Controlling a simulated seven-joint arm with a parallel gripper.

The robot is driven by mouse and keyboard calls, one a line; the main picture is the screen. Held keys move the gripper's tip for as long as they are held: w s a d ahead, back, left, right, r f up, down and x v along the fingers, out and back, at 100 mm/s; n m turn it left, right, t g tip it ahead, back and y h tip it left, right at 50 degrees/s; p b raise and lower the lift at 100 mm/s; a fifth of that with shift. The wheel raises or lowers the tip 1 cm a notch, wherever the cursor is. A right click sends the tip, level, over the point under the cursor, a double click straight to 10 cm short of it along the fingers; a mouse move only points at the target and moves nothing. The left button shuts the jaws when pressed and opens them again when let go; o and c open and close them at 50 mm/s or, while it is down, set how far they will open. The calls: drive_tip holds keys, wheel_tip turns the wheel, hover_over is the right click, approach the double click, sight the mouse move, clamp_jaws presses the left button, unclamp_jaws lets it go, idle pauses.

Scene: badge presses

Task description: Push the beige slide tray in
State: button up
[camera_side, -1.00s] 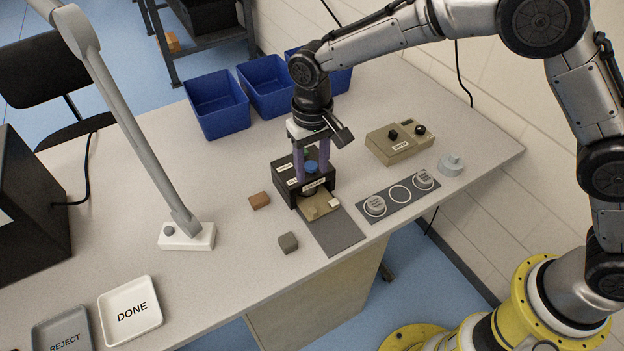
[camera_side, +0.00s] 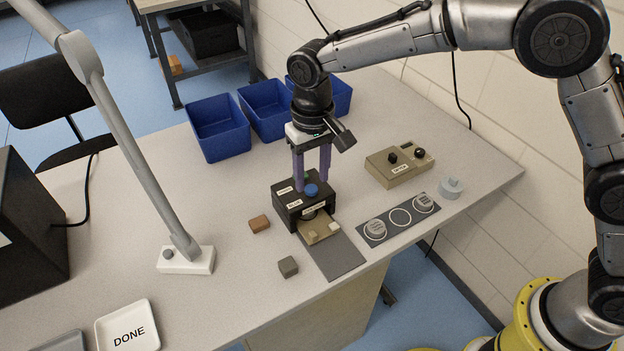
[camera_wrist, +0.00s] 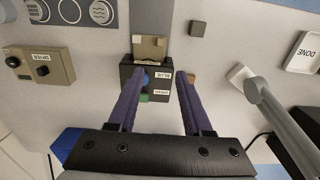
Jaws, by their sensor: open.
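The beige slide tray (camera_side: 322,238) sticks out of the front of a black press (camera_side: 290,209), over a dark grey strip. A blue button (camera_side: 311,190) and a green button (camera_side: 306,175) are on the press top. My gripper (camera_side: 312,185) points down above the press, its purple fingers spread apart. In the wrist view my gripper (camera_wrist: 158,80) is open with nothing held, one finger on each side of the press.
A brown block (camera_side: 259,223) and a grey block (camera_side: 288,266) lie left of the press. A beige control box (camera_side: 398,165) and a dark mat (camera_side: 378,243) with round badge parts are to the right. Blue bins (camera_side: 218,138) stand behind; a lamp base (camera_side: 187,260) is at left.

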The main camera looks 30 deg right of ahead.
drive_tip(key=shift+r, duration=1.9)
drive_tip(key=d+r+m+t, duration=0.1)
drive_tip(key=d+r+t, duration=0.1)
drive_tip(key=d+r, duration=0.65)
drive_tip(key=s+d+r+m+t, duration=0.2)
drive_tip(key=s+d+r, duration=0.6)
drive_tip(key=s+d, duration=0.15)
drive_tip(key=s+d+f+t, duration=0.15)
drive_tip(key=s+d, duration=0.35)
drive_tip(key=s, duration=0.8)
drive_tip(key=s+d+f+n, duration=0.1)
drive_tip(key=s+f+n, duration=0.2)
drive_tip(key=s+f, duration=0.2)
drive_tip(key=shift+s+f, duration=0.15)
drive_tip(key=shift+f, duration=0.7)
